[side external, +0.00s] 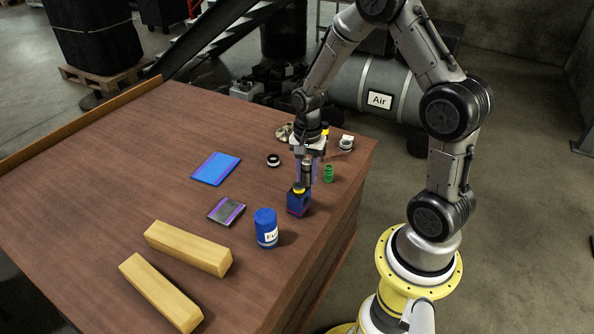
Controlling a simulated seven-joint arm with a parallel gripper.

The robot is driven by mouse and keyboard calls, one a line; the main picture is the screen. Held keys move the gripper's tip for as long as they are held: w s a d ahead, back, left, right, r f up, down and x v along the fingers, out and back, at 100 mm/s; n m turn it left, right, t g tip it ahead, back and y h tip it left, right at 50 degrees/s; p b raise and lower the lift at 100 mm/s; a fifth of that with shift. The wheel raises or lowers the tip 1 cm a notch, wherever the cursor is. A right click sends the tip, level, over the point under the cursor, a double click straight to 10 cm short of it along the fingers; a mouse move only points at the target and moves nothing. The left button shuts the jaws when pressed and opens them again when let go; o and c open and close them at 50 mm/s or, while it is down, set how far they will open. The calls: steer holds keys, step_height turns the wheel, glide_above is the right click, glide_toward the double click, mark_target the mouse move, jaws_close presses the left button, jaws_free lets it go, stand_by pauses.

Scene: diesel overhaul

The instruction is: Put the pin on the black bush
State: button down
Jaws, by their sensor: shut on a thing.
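My gripper (307,179) points straight down near the right side of the table. It is shut on a small grey-brown metallic cylinder, which looks like the pin (307,167); it stands roughly upright between the fingers. A blue block with a yellow top (298,201) stands just below and in front of the fingertips. I cannot tell whether the pin's lower end touches anything.
A green spring (328,173) stands close to the right of my gripper. Small metal parts (284,132) sit behind. The table's left is clear.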

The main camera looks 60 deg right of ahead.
steer(key=shift+s+r, duration=0.15)
steer(key=shift+r, duration=0.05)
steer(key=w+d+r, duration=0.3)
steer(key=w, duration=0.2)
glide_above(273, 157)
steer(key=s, duration=0.1)
steer(key=f, duration=0.8)
steer(key=shift+a+f, duration=0.25)
steer(key=shift+w+d+f, duration=0.15)
steer(key=shift+w+f, duration=0.2)
steer(key=shift+f, duration=0.15)
steer(key=shift+w+f, duration=0.1)
steer(key=shift+f, duration=1.5)
steer(key=shift+f, duration=0.1)
